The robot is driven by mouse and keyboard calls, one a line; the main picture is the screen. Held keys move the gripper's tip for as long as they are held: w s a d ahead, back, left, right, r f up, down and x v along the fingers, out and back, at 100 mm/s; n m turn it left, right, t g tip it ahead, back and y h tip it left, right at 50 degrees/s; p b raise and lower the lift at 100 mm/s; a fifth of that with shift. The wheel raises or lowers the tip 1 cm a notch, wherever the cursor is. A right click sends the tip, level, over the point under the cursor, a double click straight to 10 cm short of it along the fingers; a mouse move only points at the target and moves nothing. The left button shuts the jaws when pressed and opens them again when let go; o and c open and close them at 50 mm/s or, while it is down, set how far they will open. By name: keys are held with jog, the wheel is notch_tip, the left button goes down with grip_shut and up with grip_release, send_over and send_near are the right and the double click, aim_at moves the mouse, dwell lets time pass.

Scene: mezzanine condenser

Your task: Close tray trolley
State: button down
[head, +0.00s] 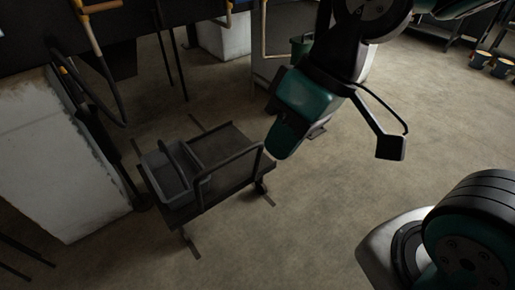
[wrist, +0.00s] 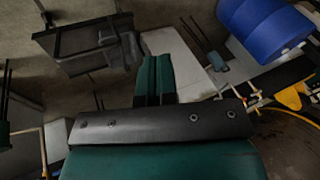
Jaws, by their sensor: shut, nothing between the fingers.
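The tray trolley (head: 224,148) is a low dark cart on the floor, left of centre in the head view, with an upright bar handle (head: 262,158). A grey open bin (head: 170,182) sits at its left end, and the rest of its deck looks bare. In the wrist view the trolley (wrist: 85,62) shows at upper left, tilted by the camera angle. My green gripper (wrist: 155,68) is shut and empty.
A pale block wall (head: 60,160) stands left of the trolley, with dark pipework beside it. A blue drum (wrist: 265,25) shows at upper right in the wrist view. Several small buckets (head: 490,62) stand at the far right. Open floor (head: 310,215) lies right of the trolley.

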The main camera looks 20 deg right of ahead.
jog(key=w+a+f+m+t+y+b, duration=0.1)
jog(key=w+f+m+y+b, duration=0.1)
jog(key=w+f+b, duration=0.4)
jog(key=w+f+m+t+y+b, duration=0.1)
jog(key=w+f+m+b, duration=0.1)
jog(key=f+b, duration=0.5)
jog(key=m+t+h+b, duration=0.4)
jog(key=m+t+b, duration=0.9)
jog(key=m+b, duration=0.55)
send_near(257, 146)
jog(key=shift+n, duration=0.85)
jog(key=x, duration=0.7)
jog(key=shift+w+f, duration=0.1)
jog(key=shift+w, duration=0.15)
